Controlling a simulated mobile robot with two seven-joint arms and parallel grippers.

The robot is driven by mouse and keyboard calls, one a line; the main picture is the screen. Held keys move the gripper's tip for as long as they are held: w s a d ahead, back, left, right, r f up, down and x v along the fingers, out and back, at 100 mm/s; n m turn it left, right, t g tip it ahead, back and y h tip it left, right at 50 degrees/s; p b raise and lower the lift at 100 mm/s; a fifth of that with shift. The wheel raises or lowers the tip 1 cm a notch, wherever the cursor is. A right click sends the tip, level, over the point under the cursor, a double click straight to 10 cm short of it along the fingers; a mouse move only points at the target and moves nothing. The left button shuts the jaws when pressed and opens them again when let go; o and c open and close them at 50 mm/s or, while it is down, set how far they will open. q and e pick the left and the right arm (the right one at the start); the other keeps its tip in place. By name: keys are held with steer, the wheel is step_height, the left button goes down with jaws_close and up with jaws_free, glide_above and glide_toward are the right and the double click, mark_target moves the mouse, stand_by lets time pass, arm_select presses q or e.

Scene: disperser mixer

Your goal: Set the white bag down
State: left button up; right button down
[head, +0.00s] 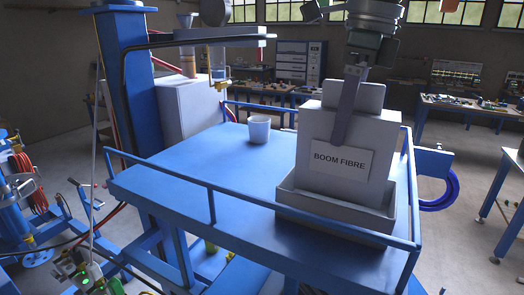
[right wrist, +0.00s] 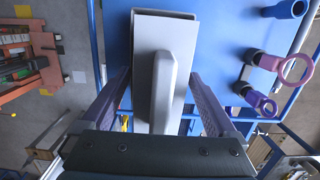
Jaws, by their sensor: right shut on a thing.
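The white bag (head: 312,180) with a "BOOM FIBRE" label stands upright inside the grey tray (head: 330,222) on the blue table. The tray's front wall hides the bag's bottom, so I cannot tell if it touches the tray floor. My right gripper (head: 342,135) comes down from above and is shut on the bag's upper part. One finger lies in front of the bag's face. In the right wrist view, the fingers of my right gripper (right wrist: 160,78) are on both sides of the bag (right wrist: 142,60), with its raised grey top between them. I cannot make out my left gripper.
A pale cup (head: 259,129) stands on the blue table (head: 200,160), left of the tray. A blue rail (head: 250,196) runs along the table's front edge. A blue column (head: 138,80) rises at the left. The table left of the cup is clear.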

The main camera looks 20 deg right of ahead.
steer(key=shift+f+b, duration=1.55)
steer(key=shift+f, duration=0.6)
jaws_free()
